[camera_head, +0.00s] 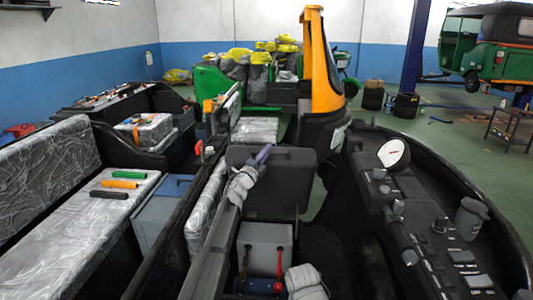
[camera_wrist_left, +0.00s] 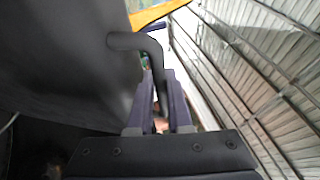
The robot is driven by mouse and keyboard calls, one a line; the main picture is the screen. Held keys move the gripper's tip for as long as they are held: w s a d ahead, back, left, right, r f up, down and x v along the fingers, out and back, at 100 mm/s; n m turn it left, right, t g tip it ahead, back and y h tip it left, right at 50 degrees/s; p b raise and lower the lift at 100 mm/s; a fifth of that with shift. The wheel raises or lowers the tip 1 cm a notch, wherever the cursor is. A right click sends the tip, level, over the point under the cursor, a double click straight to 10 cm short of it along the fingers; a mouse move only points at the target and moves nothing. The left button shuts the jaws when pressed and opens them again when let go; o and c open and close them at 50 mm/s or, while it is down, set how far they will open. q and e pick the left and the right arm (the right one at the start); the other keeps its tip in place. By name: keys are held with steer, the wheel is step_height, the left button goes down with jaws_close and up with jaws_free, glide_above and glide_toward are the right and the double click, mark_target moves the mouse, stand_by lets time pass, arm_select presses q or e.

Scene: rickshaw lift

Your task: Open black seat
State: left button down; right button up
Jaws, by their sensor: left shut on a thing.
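The black seat (camera_head: 295,184) is in the middle of the head view, its dark panel tilted up above an open compartment. In the left wrist view the seat (camera_wrist_left: 62,62) fills the upper left, and its bent black handle (camera_wrist_left: 154,50) runs down between my purple fingers. My left gripper (camera_head: 263,154) is at the seat's top edge, shut on the handle; it also shows in the left wrist view (camera_wrist_left: 160,95). The fingers hide part of the handle. A grey link of mine shows at the bottom of the head view, but no right fingers are visible.
Below the seat is a grey box (camera_head: 265,240) with red and black cables. A dashboard with a gauge (camera_head: 391,153) curves along the right. A bench with green, orange and black rods (camera_head: 118,184) is at left. An orange-and-black rickshaw front (camera_head: 318,75) stands behind the seat.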

arm_select(q)
steer(key=shift+s+f, duration=0.1)
stand_by(0.4)
steer(key=s+f+b, duration=0.6)
steer(key=s, duration=0.4)
steer(key=shift+f, duration=0.1)
steer(key=c, duration=1.1)
jaws_free()
